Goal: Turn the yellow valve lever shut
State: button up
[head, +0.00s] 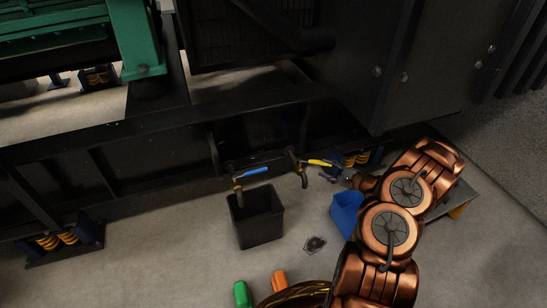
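The yellow valve lever (319,162) sits on a small brass-coloured valve on a pipe low on the dark genset frame. It points to the right, roughly level in the picture, and the pipe below it bends down. A second valve with a blue lever (256,171) is to its left. My arm reaches in from the lower right. My gripper (347,180) is small and dark here, just right of and below the yellow lever's tip. It looks apart from the lever, though depth is unclear. Its fingers are too small to tell open from shut.
A black bin (257,220) stands below the blue-lever valve. A blue bin (345,212) stands beside my arm, partly hidden by it. A green object (242,294) and an orange object (280,282) show at the bottom edge.

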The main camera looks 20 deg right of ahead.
jog(key=p+v, duration=0.2)
jog(key=v, duration=0.4)
jog(key=w+a+r+n+g+y, duration=0.1)
jog(key=a+r+n+g+y, duration=0.2)
jog(key=a+r, duration=0.5)
jog(key=w+a+r+n+g+y, duration=0.1)
jog(key=a+r+n+g+y, duration=0.3)
jog(key=a, duration=1.2)
jog(key=shift+w+r+n, duration=0.2)
jog(key=shift+r+n, duration=0.3)
jog(key=shift+r, duration=1.55)
